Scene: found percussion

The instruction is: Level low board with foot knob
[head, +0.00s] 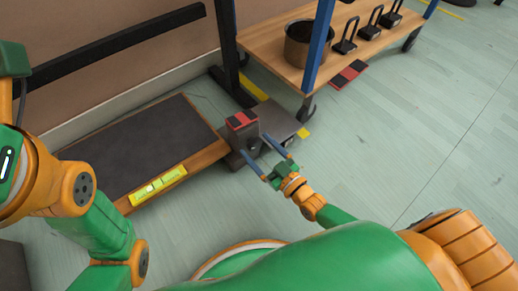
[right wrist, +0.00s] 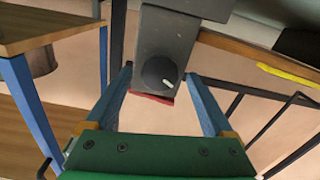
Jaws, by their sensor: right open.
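The low board (head: 135,150) has a dark top and a wooden edge, and lies along the wall at the left in the head view. A yellow level (head: 158,186) with a bright vial is on its front edge. A grey foot block (head: 242,137) with a red and black top stands at the board's right end. In the right wrist view the round black foot knob (right wrist: 160,74) with a white mark shows on the grey block. My right gripper (head: 276,164) is open, its blue fingers on either side of the knob in the wrist view, with no contact visible. My left gripper is out of view.
A wooden shelf cart (head: 270,48) with blue posts stands at the back, holding a pot (head: 302,45) and black handled weights (head: 345,40). A red and black pad (head: 349,74) lies on the floor below it. The floor at the right is clear.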

